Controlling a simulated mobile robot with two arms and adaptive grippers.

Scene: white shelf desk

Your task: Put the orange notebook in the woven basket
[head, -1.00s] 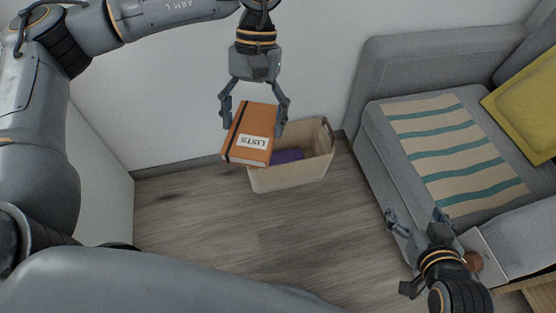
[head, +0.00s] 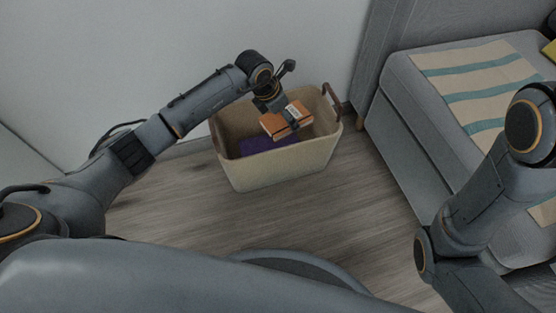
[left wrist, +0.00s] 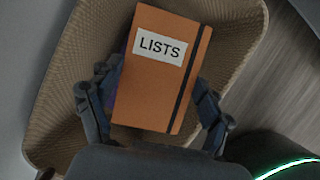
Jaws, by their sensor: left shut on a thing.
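The orange notebook (head: 273,126), with a dark elastic band and a white "LISTS" label, is held between the fingers of my left gripper (head: 287,119). It also shows in the left wrist view (left wrist: 145,95), with a finger at each side. The beige woven basket (head: 285,170) stands on the floor by the wall. The notebook is within the outline of its opening; I cannot tell how far down it is. The basket wall (left wrist: 70,85) surrounds it in the left wrist view. My right arm shows at the right, but its gripper is out of view.
A purple item (head: 264,146) lies in the basket. A grey sofa (head: 415,135) with a striped throw (head: 480,75) stands to the right of the basket. The wooden floor (head: 200,215) in front of the basket is clear.

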